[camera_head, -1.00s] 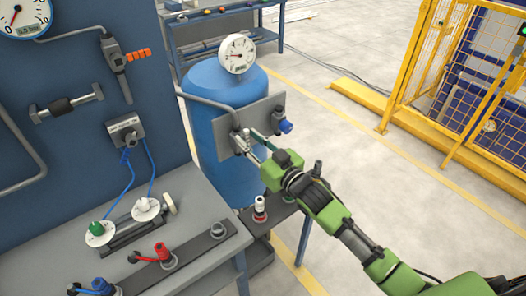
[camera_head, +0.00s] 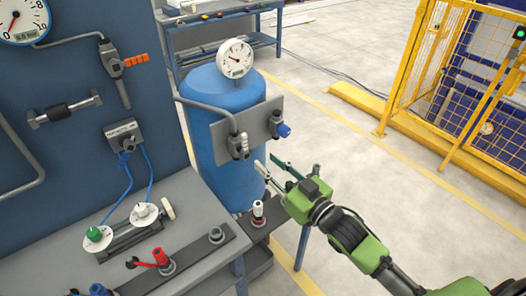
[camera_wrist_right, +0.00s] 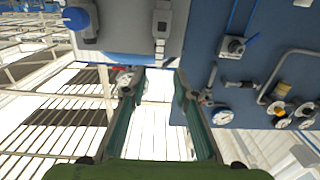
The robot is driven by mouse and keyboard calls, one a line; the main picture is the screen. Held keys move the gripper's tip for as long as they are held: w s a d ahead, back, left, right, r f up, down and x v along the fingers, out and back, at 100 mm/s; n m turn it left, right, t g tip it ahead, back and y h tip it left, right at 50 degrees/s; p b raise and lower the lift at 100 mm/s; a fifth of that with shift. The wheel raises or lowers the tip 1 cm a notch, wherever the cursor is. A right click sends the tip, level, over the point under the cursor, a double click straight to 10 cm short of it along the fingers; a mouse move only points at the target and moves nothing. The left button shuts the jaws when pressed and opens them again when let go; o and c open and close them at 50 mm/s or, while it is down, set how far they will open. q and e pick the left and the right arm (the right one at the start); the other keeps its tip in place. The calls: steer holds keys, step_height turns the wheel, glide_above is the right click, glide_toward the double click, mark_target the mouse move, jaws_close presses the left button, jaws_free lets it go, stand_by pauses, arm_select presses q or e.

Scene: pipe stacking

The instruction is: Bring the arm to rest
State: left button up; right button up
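My right gripper (camera_head: 268,165) is in front of the blue tank (camera_head: 228,88), below and to the right of the grey plate (camera_head: 262,118). Its two fingers stand apart with nothing between them, and the right wrist view also shows the gripper (camera_wrist_right: 157,80) open and empty. The grey plate on the tank carries a grey fitting (camera_head: 237,142) with white ends on its left and a blue knob (camera_head: 284,130) on its right. The gripper is apart from the plate and its fittings. My left gripper is in neither view.
A grey bench (camera_head: 190,210) at the left holds red, blue and green-capped fittings. A red and white fitting (camera_head: 258,210) stands on a low shelf beneath the right gripper. A yellow fence (camera_head: 450,90) stands at the right. The floor (camera_head: 340,140) between is clear.

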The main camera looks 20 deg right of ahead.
steer(key=shift+f, duration=0.1)
steer(key=s+f+m+g+h, duration=0.2)
steer(key=s+f+g+h, duration=0.3)
steer(key=s+f, duration=0.6)
steer(key=s+d+f+g+h, duration=0.1)
steer(key=s+f+g, duration=0.25)
steer(key=s, duration=0.55)
steer(key=s+d+f+g, duration=0.1)
steer(key=s+f+g, duration=0.3)
steer(key=s, duration=0.5)
step_height(320, 180, down, 27)
steer(key=s+g, duration=0.2)
steer(key=s+d+f+g, duration=0.1)
steer(key=s+d+f, duration=0.2)
steer(key=s+f, duration=1.2)
steer(key=shift+s+f, duration=0.15)
steer(key=shift+s, duration=0.65)
